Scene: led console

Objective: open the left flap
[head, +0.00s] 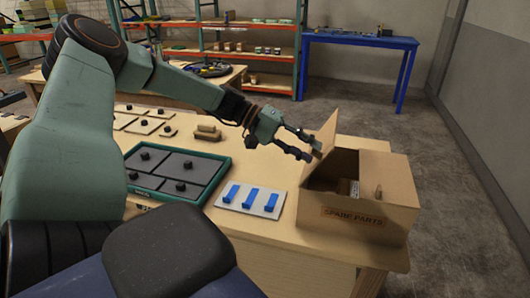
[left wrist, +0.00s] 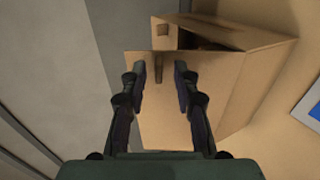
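The cardboard box (head: 340,212), marked SPARE PARTS, stands on the table's right end. Its left flap (head: 322,140) is raised at a steep angle and shows in the left wrist view (left wrist: 160,120). A small brown tab (left wrist: 158,68) is on the flap's upper part. My left gripper (head: 313,151) is at the flap's left side; in the left wrist view its open fingers (left wrist: 161,72) stand on either side of the tab, with gaps visible. The right flap (head: 393,180), with its own tab (head: 378,194), lies over the right of the opening. My right gripper is not in view.
Left of the box lie a pale plate (head: 250,200) with blue pieces and a green-framed tray (head: 175,172) with black knobs. Small brown blocks (head: 207,132) lie behind. Shelves (head: 245,40) and a blue table (head: 360,41) stand farther back.

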